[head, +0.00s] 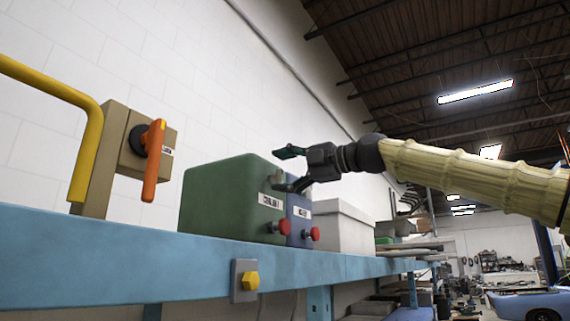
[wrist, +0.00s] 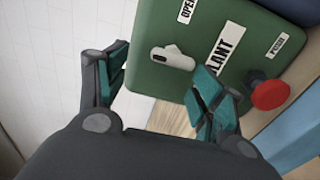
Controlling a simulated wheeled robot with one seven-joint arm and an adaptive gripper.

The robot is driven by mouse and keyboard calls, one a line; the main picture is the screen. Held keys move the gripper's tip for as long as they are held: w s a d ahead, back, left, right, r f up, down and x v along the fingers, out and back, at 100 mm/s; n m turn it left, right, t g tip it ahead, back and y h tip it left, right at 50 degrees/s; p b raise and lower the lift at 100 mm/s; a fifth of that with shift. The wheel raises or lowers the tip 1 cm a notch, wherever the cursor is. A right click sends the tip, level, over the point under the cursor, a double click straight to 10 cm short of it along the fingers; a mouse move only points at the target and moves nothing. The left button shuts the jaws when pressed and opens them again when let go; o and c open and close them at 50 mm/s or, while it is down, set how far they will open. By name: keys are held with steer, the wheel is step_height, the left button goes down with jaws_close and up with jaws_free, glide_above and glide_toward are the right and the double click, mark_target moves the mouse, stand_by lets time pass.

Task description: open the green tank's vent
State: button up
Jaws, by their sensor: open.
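The green tank (head: 215,205) stands on the blue shelf, with a white label and a red knob (head: 279,227) on its front. In the wrist view the tank (wrist: 225,20) fills the upper right, with a partly hidden label ending in "LANT". A pale grey lever (wrist: 172,57) with a dark spot on one end is on its face, near a small "OPEN" label. The tank's red knob (wrist: 270,95) is right of my right finger. My gripper (head: 283,170) is open beside the tank's upper right. In the wrist view its fingers (wrist: 158,85) straddle the space below the lever; contact is unclear.
A blue box (head: 299,212) with its own red knob (head: 314,234) stands right of the tank. A grey box (head: 340,225) is farther right. An orange handle (head: 153,160) and yellow rail (head: 85,140) stand left. The shelf (head: 90,262) carries a yellow button (head: 250,280).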

steer(key=w, duration=0.1)
steer(key=w+f, duration=0.1)
steer(key=w, duration=0.1)
steer(key=w+f, duration=0.1)
steer(key=w, duration=0.1)
steer(key=shift+w+d, duration=0.2)
steer(key=shift+d, duration=0.15)
steer(key=s, duration=0.1)
steer(key=s+r, duration=0.1)
steer(key=s, duration=0.1)
steer(key=s+a+r, duration=0.1)
steer(key=s, duration=0.1)
steer(key=shift+s+r, duration=0.1)
steer(key=shift+s, duration=0.1)
steer(key=c, duration=0.9)
steer(key=shift+w, duration=0.35)
steer(key=c, duration=0.4)
steer(key=shift+w+d+f, duration=0.4)
steer(key=shift+w+d, duration=0.15)
steer(key=shift+w, duration=0.15)
jaws_close()
steer(key=shift+s+a+r, duration=0.1)
